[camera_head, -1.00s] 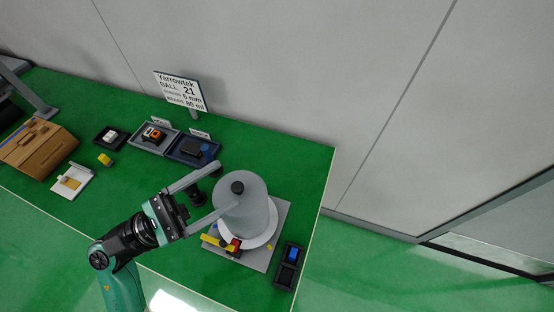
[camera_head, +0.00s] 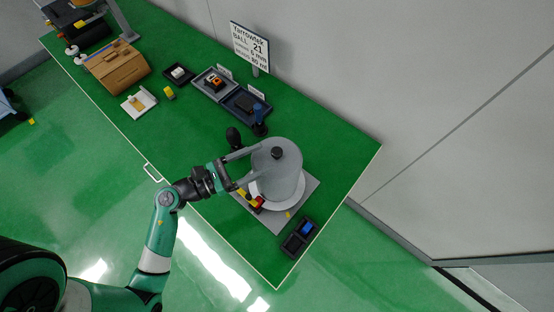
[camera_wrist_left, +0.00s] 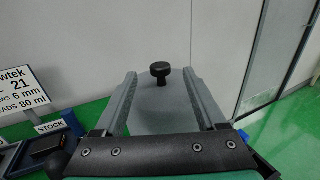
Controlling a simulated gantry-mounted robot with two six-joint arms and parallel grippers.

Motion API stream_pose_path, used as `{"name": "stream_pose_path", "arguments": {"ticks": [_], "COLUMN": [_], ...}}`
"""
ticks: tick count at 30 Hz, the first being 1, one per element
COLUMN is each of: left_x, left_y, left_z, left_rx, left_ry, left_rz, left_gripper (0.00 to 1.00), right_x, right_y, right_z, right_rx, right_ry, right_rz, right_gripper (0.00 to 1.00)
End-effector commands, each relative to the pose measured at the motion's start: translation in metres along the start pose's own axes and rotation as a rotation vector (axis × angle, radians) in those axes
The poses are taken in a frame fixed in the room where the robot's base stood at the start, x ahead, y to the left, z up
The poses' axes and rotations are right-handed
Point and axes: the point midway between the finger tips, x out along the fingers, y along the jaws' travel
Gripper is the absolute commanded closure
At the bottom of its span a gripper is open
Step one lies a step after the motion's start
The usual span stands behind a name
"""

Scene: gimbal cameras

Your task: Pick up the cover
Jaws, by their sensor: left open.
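The cover (camera_head: 280,180) is a grey, slightly tapered cylinder with a black knob (camera_head: 278,153) on top. It stands upright over a round white base (camera_head: 299,202) on a grey plate (camera_head: 276,226). My left gripper (camera_head: 259,159) is open at the cover's upper left side. In the left wrist view, its two fingers (camera_wrist_left: 160,78) lie to either side of the grey cover (camera_wrist_left: 163,112), with the knob (camera_wrist_left: 160,71) between their tips. I cannot tell whether the fingers touch it. My right gripper does not show.
A red and yellow part (camera_head: 257,203) sits by the cover's foot. A black tray with a blue item (camera_head: 299,237) lies at the plate's front right. Dark upright objects (camera_head: 233,137) stand behind the gripper. Trays, a sign (camera_head: 250,47) and a brown box (camera_head: 116,66) stand farther left.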

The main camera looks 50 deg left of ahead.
Motion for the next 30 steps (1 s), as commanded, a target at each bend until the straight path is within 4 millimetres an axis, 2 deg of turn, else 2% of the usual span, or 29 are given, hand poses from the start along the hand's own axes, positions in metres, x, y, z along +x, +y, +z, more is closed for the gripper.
{"name": "stream_pose_path", "arguments": {"ticks": [7, 15, 22, 23, 30], "left_x": [0.012, 0.053, 0.056, 0.056, 0.056], "left_y": [0.000, -0.001, 0.000, 0.000, 0.000], "left_z": [-0.001, -0.003, -0.003, -0.003, -0.003], "left_rx": [0.001, 0.001, 0.000, 0.000, 0.000], "left_ry": [-0.001, -0.001, 0.000, 0.000, 0.000], "left_rz": [-0.002, -0.002, 0.001, 0.001, 0.001], "left_gripper": [0.27, 0.27, 0.27, 0.29, 0.72], "right_x": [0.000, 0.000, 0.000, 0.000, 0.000], "right_y": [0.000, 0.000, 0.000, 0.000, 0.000], "right_z": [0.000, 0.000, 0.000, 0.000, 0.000], "right_rx": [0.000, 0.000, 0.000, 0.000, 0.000], "right_ry": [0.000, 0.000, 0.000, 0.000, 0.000], "right_rz": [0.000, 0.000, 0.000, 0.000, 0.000], "right_gripper": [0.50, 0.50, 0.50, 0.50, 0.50]}}
